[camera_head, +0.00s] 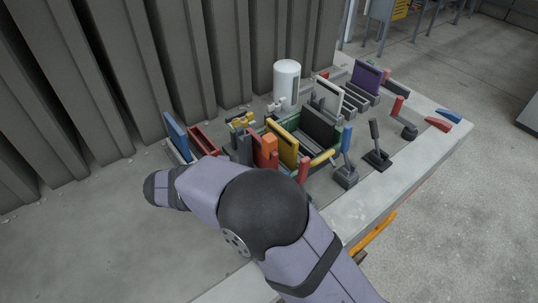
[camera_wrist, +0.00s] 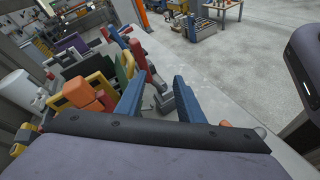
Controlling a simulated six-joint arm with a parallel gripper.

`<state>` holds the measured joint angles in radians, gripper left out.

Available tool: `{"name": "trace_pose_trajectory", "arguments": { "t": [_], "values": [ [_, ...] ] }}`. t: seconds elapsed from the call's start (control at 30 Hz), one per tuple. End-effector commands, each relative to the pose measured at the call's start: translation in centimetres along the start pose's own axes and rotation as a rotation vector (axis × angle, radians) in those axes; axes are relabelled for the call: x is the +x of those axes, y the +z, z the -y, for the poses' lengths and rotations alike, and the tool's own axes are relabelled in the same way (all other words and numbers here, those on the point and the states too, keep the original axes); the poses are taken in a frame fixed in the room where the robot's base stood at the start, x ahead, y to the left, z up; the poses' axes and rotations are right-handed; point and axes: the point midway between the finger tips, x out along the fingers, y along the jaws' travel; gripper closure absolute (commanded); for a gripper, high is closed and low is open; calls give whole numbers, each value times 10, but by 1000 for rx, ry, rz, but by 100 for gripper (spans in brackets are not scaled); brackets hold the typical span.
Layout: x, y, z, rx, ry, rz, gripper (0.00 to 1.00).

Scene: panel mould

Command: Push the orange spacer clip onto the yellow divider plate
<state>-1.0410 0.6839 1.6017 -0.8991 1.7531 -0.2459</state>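The yellow divider plate (camera_head: 285,151) stands upright in the middle of the panel mould, beside a dark plate (camera_head: 318,125). It also shows in the wrist view (camera_wrist: 72,94), partly covered. An orange piece (camera_head: 269,146), which looks like the spacer clip, is beside a red block (camera_head: 256,153), left of the yellow plate; orange also shows in the wrist view (camera_wrist: 106,99). I cannot tell whether it touches the plate. My gripper cannot be made out in the head view.
A white cylinder (camera_head: 287,83) stands behind the mould. Black-handled (camera_head: 376,141) and blue-handled (camera_head: 346,146) levers stand to the right. A purple plate (camera_head: 367,77) stands at the back right. The bench's right edge (camera_head: 420,175) is mostly bare. Ribbed panels (camera_head: 150,70) rise behind on the left.

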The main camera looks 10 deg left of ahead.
Motion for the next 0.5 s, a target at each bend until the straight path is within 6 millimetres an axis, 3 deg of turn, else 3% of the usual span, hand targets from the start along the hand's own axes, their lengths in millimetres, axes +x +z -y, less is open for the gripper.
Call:
{"name": "trace_pose_trajectory", "arguments": {
  "t": [0.07,0.2,0.33,0.5],
  "values": [
    [-25,-14,-18,-96,133,57,66],
    [-41,-23,-59,-300,283,148,66],
    [-56,-33,-78,-420,375,220,66],
    [-64,-39,-88,-485,421,264,66]
  ]
}}
